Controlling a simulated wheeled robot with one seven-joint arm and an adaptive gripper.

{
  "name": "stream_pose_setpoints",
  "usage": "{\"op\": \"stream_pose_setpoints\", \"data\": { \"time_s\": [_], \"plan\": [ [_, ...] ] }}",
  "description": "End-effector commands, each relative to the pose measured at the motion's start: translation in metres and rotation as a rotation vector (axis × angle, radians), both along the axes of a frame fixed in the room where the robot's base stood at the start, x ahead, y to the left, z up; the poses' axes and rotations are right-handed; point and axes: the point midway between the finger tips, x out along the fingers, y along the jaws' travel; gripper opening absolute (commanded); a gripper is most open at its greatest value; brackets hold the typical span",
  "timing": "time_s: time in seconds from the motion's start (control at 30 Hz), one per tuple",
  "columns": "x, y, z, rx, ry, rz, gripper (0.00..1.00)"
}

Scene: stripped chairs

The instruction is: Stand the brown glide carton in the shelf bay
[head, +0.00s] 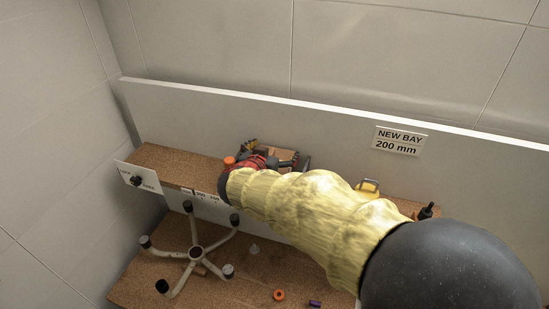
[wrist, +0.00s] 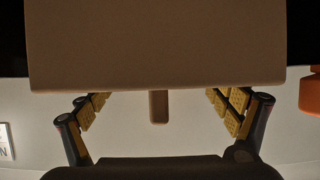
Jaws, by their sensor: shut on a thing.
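The brown carton (wrist: 160,50) fills the top of the wrist view as a broad plain face, with its lower edge nearly level. My gripper's yellow-padded fingers (wrist: 158,103) reach up on both sides and pass behind that edge, so their contact with the carton is hidden. My gripper is shut on the carton. In the head view the carton (head: 284,153) shows as a small brown patch at my gripper (head: 277,161), over the shelf by the back panel. My arm hides much of the shelf there, and I cannot tell whether the carton touches it.
The cork-topped shelf (head: 165,163) runs along the back panel (head: 330,125), which bears a "NEW BAY 200 mm" sign (head: 399,141). An orange thing (head: 229,162) stands left of my gripper; a yellow one (head: 367,187) stands right. A chair base (head: 195,253) lies on the lower surface.

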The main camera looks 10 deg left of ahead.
Motion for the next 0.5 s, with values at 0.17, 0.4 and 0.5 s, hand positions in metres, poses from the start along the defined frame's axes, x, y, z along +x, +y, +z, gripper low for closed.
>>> {"op": "stream_pose_setpoints", "data": {
  "time_s": [0.17, 0.4, 0.5],
  "plan": [
    [0.001, 0.0, -0.025, -0.003, 0.002, -0.001, 0.55],
    [0.001, 0.0, -0.031, 0.0, 0.0, -0.001, 0.55],
    [0.001, 0.0, -0.031, -0.001, 0.0, -0.001, 0.55]
  ]
}}
